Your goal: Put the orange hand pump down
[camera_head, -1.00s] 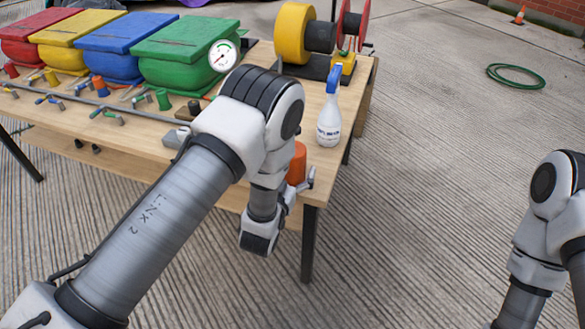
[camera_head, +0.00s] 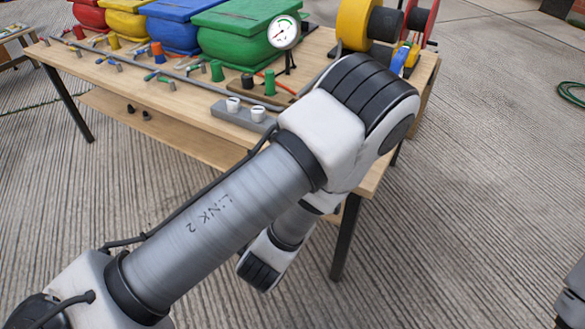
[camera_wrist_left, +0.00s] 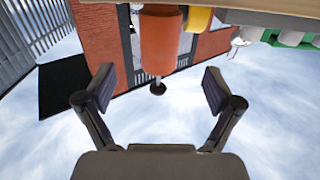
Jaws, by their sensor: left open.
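In the left wrist view, which is upside down, the orange hand pump (camera_wrist_left: 160,42) is a thick orange cylinder with a thin rod ending in a black disc. Its rod end points down in the picture, so the pump looks upright; its foot is cut off at the top edge. My left gripper (camera_wrist_left: 158,84) is open, its fingers apart on either side, with the pump ahead of it and no finger visibly touching it. In the head view my left arm hides both the pump and the left gripper. My right gripper is out of view.
The wooden table (camera_head: 190,143) holds coloured boxes like the green one (camera_head: 240,40), a dial gauge (camera_head: 284,32), a grey block (camera_head: 240,117) with white cups, and a yellow reel (camera_head: 356,22). A spray bottle's blue top (camera_head: 399,60) shows behind my arm.

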